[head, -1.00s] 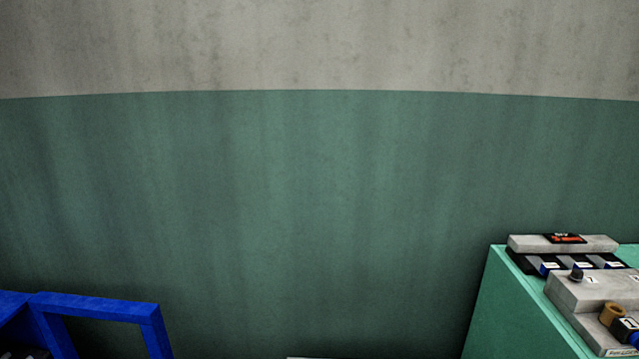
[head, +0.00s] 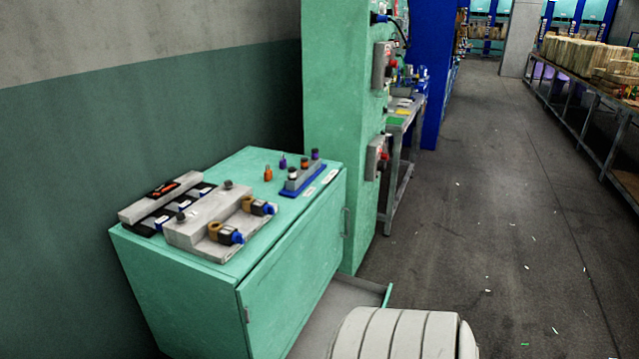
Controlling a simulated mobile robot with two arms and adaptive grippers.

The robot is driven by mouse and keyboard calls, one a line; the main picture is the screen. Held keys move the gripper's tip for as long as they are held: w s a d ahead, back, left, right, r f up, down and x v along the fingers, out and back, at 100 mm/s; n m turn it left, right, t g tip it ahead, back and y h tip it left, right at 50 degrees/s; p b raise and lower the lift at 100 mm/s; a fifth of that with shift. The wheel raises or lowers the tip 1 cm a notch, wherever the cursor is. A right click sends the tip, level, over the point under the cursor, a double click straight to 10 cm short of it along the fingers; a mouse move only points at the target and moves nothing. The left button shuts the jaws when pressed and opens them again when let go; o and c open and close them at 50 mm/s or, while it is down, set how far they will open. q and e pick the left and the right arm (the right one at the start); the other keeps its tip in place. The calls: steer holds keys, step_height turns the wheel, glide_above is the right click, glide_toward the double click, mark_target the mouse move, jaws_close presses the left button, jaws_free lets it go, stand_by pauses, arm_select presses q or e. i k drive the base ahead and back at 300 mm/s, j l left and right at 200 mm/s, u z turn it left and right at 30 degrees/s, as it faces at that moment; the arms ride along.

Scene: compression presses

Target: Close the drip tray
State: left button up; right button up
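What looks like the drip tray (head: 345,295) shows low in the head view. It is a shallow grey surface with a thin green lip at its right end. It sticks out at floor level past the front of the green cabinet (head: 294,298), beside the tall green press column (head: 336,110). Its near part is hidden and cut off by the bottom of the picture. Neither of my grippers shows in the head view.
On the cabinet top are a grey control block (head: 205,218) and a blue holder (head: 302,180) with small knobs. A workbench (head: 401,118) stands behind the column. Open dark floor (head: 470,210) lies to the right, with a long rack (head: 590,100) beyond.

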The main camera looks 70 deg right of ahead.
mark_target(343, 294)
steer(key=z, duration=0.45)
steer(key=j+z, duration=0.1)
steer(key=z, duration=0.3)
steer(key=k+z, duration=0.1)
steer(key=z, duration=0.35)
steer(key=j+z, duration=0.1)
steer(key=z, duration=0.35)
steer(key=k+z, duration=0.1)
steer(key=z, duration=0.75)
